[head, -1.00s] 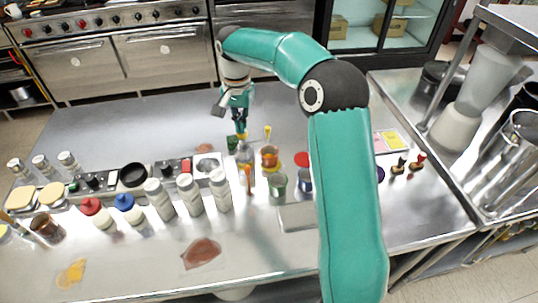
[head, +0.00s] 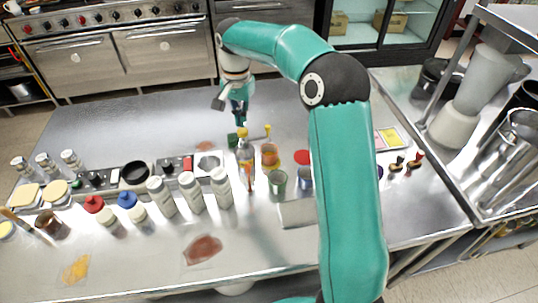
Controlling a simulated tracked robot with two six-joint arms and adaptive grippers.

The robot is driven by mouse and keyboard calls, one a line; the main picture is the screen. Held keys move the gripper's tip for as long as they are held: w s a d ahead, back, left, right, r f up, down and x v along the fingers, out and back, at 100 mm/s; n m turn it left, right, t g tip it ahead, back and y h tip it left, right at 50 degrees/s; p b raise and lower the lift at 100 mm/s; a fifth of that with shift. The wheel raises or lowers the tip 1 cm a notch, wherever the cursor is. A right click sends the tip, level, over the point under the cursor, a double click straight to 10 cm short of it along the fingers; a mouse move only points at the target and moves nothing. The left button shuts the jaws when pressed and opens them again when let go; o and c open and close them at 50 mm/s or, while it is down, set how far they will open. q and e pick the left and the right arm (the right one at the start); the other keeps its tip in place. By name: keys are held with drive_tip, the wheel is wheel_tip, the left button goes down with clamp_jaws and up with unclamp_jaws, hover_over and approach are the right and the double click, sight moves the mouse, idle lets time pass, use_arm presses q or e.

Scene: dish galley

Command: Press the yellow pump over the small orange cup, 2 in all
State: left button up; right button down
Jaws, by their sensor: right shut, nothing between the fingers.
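The yellow pump (head: 243,132) tops a greyish bottle (head: 247,152) near the middle of the steel table. My right gripper (head: 238,117) hangs just above the pump head, shut and empty, fingers pointing down. A small gap seems to lie between its tips and the pump. An orange cup (head: 269,156) stands just right of the bottle. A second yellow-topped stem (head: 267,130) rises at the cup; I cannot tell whether it stands in it or behind it. A narrow orange item (head: 250,180) stands in front of the bottle. My left gripper is out of view.
White shaker bottles (head: 191,193) stand in front on the left, beside a black bowl (head: 135,174). A red disc (head: 302,157) lies right. The table behind is clear.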

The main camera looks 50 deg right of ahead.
wheel_tip(320, 180, up, 4)
drive_tip(key=p, duration=0.3)
drive_tip(key=shift+f, duration=0.1)
drive_tip(key=shift+r, duration=0.95)
